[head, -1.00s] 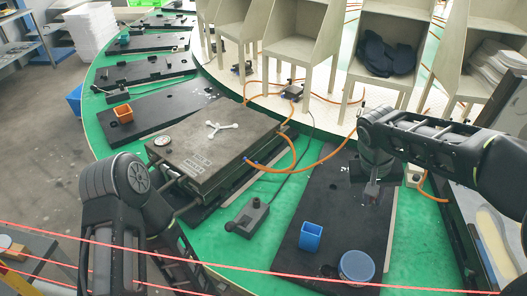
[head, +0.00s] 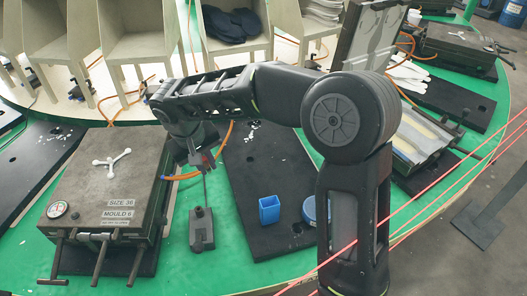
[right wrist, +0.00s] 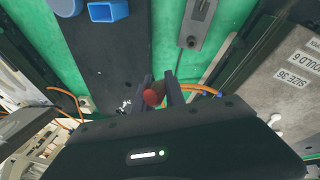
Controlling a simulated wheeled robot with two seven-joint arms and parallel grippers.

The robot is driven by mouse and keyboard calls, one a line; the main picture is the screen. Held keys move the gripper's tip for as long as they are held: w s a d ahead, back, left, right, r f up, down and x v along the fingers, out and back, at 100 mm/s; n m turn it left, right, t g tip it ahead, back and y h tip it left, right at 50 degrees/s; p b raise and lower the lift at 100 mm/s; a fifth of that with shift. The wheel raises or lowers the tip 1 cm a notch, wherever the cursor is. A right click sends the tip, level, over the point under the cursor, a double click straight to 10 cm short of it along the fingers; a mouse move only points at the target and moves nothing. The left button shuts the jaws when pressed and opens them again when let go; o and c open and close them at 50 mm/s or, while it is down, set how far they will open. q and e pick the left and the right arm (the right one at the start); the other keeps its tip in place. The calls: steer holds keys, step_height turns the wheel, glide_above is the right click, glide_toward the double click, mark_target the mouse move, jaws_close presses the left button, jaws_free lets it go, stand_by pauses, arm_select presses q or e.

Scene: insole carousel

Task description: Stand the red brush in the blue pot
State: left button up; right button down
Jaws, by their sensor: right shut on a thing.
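My right gripper (head: 202,164) is shut on the red brush (right wrist: 153,97). In the right wrist view the brush's red end shows between the two fingers, and much of the rest is hidden. In the head view the gripper is above the left edge of a black board, behind the grey pedal-like box. The blue pot (head: 269,210) stands upright on the black board, nearer and to the right of the gripper. It also shows at the top of the right wrist view (right wrist: 108,11). My left gripper is not in view.
A round blue tub (head: 309,208) stands right of the pot, partly behind my right arm. The grey box (head: 202,232) lies on the green table left of the pot. A heavy mould (head: 107,180) is further left. Orange hoses (head: 183,177) run behind the gripper.

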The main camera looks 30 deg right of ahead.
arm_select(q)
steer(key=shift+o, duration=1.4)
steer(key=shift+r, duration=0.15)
arm_select(e)
steer(key=shift+s+d, duration=0.15)
arm_select(q)
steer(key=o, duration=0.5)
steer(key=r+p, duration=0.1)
steer(key=p, duration=0.1)
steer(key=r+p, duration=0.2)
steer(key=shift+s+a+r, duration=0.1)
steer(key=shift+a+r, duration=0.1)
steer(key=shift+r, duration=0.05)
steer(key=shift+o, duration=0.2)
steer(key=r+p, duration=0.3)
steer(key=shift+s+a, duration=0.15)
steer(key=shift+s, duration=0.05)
arm_select(e)
steer(key=s+d+r+m+y, duration=0.3)
steer(key=s+d+m, duration=0.2)
steer(key=m, duration=0.7)
steer(key=s+d+r+m+y, duration=0.3)
steer(key=s+d+m, duration=0.2)
steer(key=m, duration=0.6)
steer(key=shift+d+r+m+t+y, duration=0.2)
steer(key=shift+d+m+t+y, duration=0.15)
steer(key=shift+d, duration=0.55)
steer(key=shift+s, duration=0.1)
